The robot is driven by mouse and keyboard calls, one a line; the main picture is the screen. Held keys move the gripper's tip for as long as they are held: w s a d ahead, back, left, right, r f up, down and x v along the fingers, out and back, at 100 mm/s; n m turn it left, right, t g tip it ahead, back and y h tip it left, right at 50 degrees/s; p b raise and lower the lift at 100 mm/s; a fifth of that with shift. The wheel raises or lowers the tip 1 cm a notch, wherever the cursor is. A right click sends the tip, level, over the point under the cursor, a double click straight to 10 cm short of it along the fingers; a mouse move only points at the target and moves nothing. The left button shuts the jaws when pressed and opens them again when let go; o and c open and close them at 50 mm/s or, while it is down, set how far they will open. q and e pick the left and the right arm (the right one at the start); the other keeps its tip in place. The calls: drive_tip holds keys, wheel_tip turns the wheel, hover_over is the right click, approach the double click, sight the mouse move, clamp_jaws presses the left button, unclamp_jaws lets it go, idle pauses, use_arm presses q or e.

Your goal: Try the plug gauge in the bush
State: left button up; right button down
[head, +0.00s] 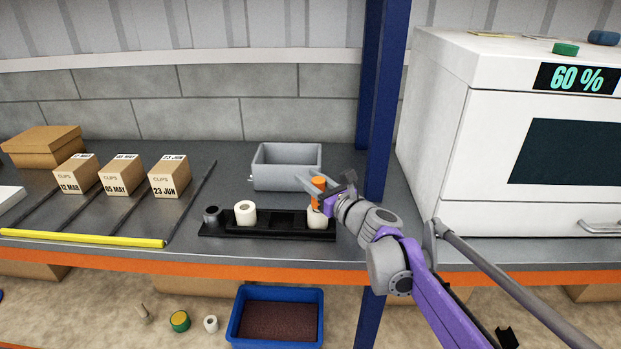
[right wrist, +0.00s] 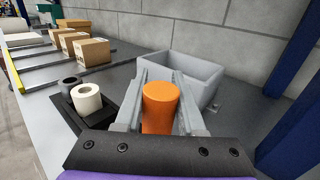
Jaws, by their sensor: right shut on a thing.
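The plug gauge, with an orange cylindrical handle (head: 318,183), is held upright in my right gripper (head: 322,193). In the right wrist view the two grey fingers close on either side of the orange handle (right wrist: 161,105). A cream bush (head: 316,219) sits in the right end of a black rack (head: 282,233), directly below the gauge. The gauge's lower end is hidden, so I cannot tell whether it is inside the bush. A second cream ring (head: 245,213) and a dark grey ring (head: 212,216) stand at the rack's left. My left gripper is not in view.
A grey open bin (head: 287,174) stands behind the rack. A blue post (head: 381,100) and a white machine (head: 440,150) stand to the right. Several small cartons (head: 123,177) and a yellow strip (head: 80,238) lie left. A blue tray (head: 235,330) is below the bench.

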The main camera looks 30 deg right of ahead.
drive_tip(key=shift+f, duration=0.6)
drive_tip(key=shift+r, duration=0.15)
idle(1.1)
wheel_tip(320, 180, up, 12)
drive_tip(key=p, duration=0.9)
idle(1.1)
idle(0.5)
